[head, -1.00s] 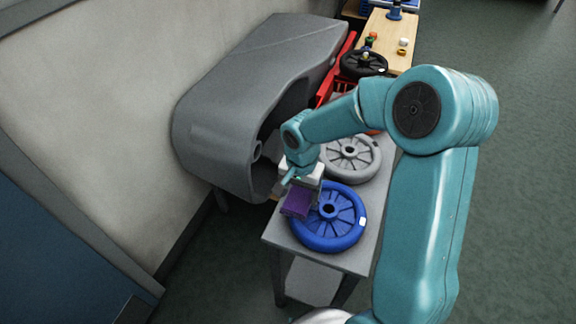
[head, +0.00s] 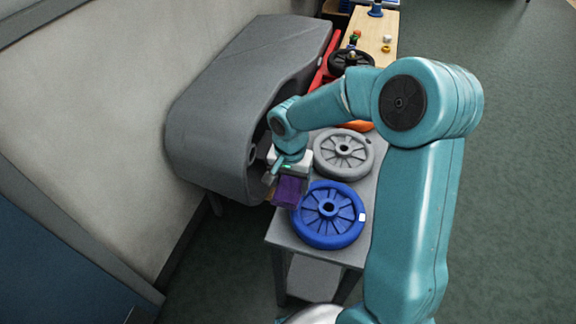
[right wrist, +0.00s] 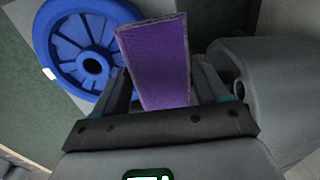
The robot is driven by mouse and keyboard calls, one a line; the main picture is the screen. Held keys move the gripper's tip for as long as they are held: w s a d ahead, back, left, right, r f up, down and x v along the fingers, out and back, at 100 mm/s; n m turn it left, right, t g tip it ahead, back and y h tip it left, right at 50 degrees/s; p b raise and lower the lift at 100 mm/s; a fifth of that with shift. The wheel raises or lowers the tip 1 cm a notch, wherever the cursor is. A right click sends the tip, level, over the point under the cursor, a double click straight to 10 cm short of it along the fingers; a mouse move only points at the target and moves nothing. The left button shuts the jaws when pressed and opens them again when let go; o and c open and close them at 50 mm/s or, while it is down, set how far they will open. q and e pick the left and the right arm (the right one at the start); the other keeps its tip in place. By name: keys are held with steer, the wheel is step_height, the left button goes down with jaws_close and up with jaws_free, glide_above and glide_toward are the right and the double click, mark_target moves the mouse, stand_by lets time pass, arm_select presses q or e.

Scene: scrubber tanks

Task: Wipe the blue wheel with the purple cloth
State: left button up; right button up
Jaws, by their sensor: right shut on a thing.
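The blue wheel (head: 328,214) lies flat at the near end of the grey table, and it also shows at the upper left of the right wrist view (right wrist: 72,45). My right gripper (head: 287,186) is shut on the purple cloth (head: 288,191), a flat block-like piece. In the right wrist view the cloth (right wrist: 158,60) stands out between the two fingers. In the head view the gripper and cloth are at the wheel's upper left edge. I cannot tell whether the cloth touches the wheel. My left gripper is not in view.
A grey wheel (head: 343,153) lies behind the blue one on the table (head: 290,238). A large grey tank (head: 225,110) stands close on the left. A black wheel (head: 351,61) and a wooden table (head: 378,30) are farther back. Open floor is on the right.

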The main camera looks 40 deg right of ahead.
step_height(320, 180, up, 4)
steer(key=shift+s+f+p, duration=0.1)
steer(key=shift+f+p, duration=0.05)
steer(key=shift+p, duration=0.95)
steer(key=shift+r+p, duration=0.3)
steer(key=shift+r, duration=0.2)
